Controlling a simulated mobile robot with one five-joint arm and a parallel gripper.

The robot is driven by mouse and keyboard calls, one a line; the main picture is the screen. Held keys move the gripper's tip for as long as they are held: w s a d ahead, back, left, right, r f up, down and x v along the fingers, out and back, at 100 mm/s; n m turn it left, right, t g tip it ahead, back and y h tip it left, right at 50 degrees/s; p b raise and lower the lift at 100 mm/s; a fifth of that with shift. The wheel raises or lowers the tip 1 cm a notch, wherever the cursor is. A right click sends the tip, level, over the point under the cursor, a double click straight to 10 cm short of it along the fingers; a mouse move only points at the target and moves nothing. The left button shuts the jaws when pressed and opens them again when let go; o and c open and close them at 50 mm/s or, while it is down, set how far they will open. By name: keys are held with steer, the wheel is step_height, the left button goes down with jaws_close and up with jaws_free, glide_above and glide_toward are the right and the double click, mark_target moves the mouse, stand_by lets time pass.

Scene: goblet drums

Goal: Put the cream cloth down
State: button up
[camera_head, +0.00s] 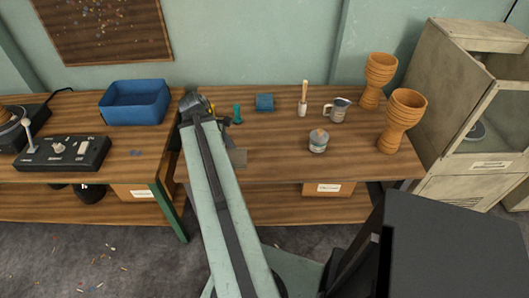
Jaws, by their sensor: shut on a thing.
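My gripper (193,104) is at the far end of my raised pale arm, over the left part of the wooden workbench (275,160). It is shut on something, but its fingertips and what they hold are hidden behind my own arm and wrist. I cannot make out the cream cloth clearly.
On the bench stand a teal item (237,114), a blue block (264,102), a brush (303,98), a metal jug (338,109), a jar (318,141) and two orange goblet drums (402,120). A blue bin (135,102) stands left. The bench's front middle is clear.

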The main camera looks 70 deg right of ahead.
steer(key=b, duration=0.1)
glide_above(267, 151)
steer(key=w, duration=0.1)
steer(key=shift+w+a+f, duration=0.1)
steer(key=shift+a+f, duration=0.15)
steer(key=shift+f, duration=0.5)
step_height(267, 151, down, 4)
steer(key=b, duration=0.4)
steer(key=shift+r, duration=0.25)
steer(key=shift+f, duration=0.15)
steer(key=o, duration=1.2)
